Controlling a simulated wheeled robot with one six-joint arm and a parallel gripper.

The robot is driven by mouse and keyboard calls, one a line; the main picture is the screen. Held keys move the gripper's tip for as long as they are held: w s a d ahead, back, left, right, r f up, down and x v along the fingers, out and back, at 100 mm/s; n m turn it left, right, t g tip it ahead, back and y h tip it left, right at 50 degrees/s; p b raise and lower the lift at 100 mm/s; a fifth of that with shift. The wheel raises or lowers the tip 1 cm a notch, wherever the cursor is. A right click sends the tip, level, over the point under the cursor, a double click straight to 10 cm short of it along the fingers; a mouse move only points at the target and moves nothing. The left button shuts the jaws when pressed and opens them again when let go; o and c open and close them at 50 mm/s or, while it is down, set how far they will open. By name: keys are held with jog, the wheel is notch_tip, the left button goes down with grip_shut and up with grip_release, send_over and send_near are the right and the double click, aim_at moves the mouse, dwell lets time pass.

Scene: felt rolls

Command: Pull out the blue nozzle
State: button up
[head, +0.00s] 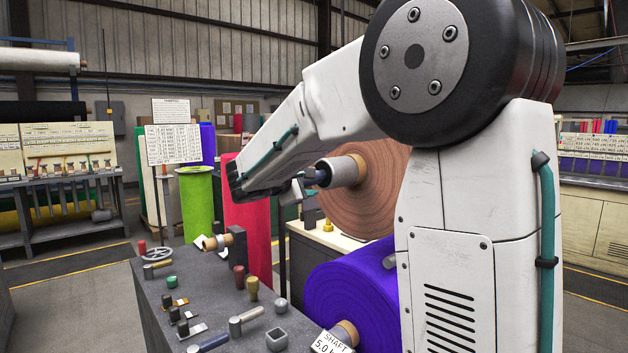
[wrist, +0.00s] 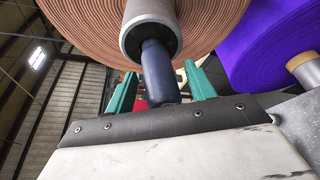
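The blue nozzle (wrist: 158,68) is a dark blue cylinder seated in the open end of a grey metal shaft (wrist: 150,22) that runs through a brown felt roll (wrist: 85,28). In the head view the nozzle (head: 322,177) shows small at the shaft's end, partly behind my gripper (head: 303,187). In the wrist view the teal fingers of my gripper (wrist: 161,75) stand on either side of the nozzle. A gap shows on the left, and a narrower one seems to show on the right.
A purple felt roll (head: 345,292) lies low beside the brown one, with its own shaft end and a label. A grey bench (head: 160,305) holds several small knobs, handles and a handwheel. Green (head: 195,207) and red (head: 246,212) rolls stand behind.

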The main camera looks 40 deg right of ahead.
jog(key=shift+f, duration=0.1)
grip_shut()
jog(key=shift+a+f, duration=0.1)
jog(key=shift+a, duration=0.25)
jog(key=shift+a+f, duration=0.1)
jog(key=shift+a, duration=0.6)
dwell(0.4)
jog(key=a, duration=0.7)
jog(key=shift+s+r, duration=0.15)
jog(key=shift+r, duration=0.15)
dwell(0.3)
jog(key=shift+a, duration=0.1)
